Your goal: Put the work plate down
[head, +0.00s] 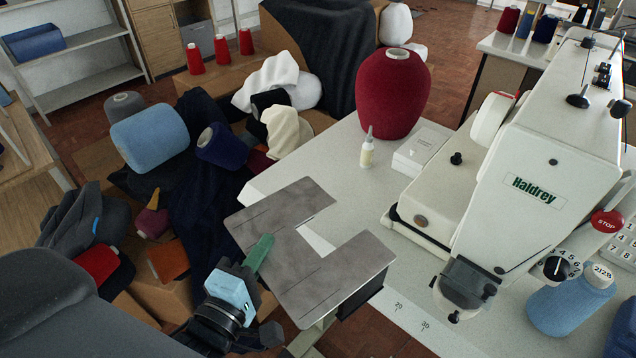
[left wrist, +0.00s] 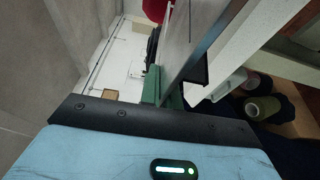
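The work plate (head: 310,280) is a flat grey U-shaped plate with a notch open towards the sewing machine. In the head view it overlaps the left front edge of the white table (head: 335,165). My left gripper (head: 259,252), light blue with green fingers, is at the plate's left edge. In the left wrist view the green fingers (left wrist: 161,90) lie on either side of the plate's edge (left wrist: 190,40), shut on it. I cannot tell whether the plate's underside touches anything. My right gripper is not in view.
The white Haldrey machine (head: 530,170) stands right of the plate. A big red cone (head: 390,95), a small bottle (head: 367,150) and a white box (head: 420,147) stand behind. Left are a blue spool (head: 150,138) and dark cloth. A dark bracket (head: 362,292) shows under the plate.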

